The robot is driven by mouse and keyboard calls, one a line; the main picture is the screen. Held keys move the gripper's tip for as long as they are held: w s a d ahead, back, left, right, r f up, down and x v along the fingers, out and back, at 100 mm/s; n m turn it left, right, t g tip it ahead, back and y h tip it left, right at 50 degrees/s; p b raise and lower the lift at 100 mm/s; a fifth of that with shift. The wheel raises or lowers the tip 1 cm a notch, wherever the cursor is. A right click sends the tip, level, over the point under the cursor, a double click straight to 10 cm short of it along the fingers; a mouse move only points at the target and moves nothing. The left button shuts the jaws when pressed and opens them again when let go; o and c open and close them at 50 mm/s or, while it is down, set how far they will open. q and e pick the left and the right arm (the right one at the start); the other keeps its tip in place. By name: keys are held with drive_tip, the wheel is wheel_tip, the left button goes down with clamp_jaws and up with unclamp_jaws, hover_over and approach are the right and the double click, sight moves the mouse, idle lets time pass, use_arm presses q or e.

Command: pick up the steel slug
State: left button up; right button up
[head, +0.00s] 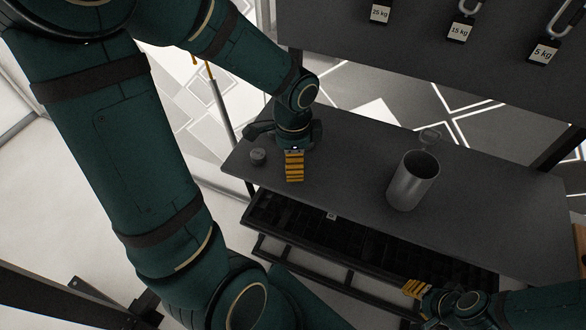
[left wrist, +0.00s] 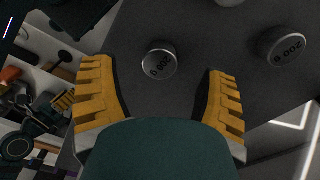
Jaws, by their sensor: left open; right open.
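In the left wrist view a small round steel slug (left wrist: 160,60), marked 200 g, stands on the dark table between and beyond my finger pads. A second similar slug (left wrist: 285,45), also marked 200 g, is to its right, outside the fingers. In the head view my left gripper (head: 293,166) is low over the table's left part, open and empty, pointing down. A small dark slug (head: 258,157) shows just left of it; I cannot tell which of the two it is. My right gripper (head: 414,289) is open and empty by the table's front edge.
A tall metal cup (head: 412,182) stands mid-table, with a small round object (head: 430,134) behind it. A dark slotted tray (head: 350,237) lies below the front edge. Hanging weights (head: 463,31) are on the back panel. The table's right side is clear.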

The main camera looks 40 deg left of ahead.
use_arm(q)
drive_tip(key=shift+f, duration=1.5)
drive_tip(key=shift+c, duration=0.2)
clamp_jaws()
drive_tip(key=shift+r, duration=0.1)
wheel_tip(320, 180, up, 10)
drive_tip(key=shift+p, duration=1.1)
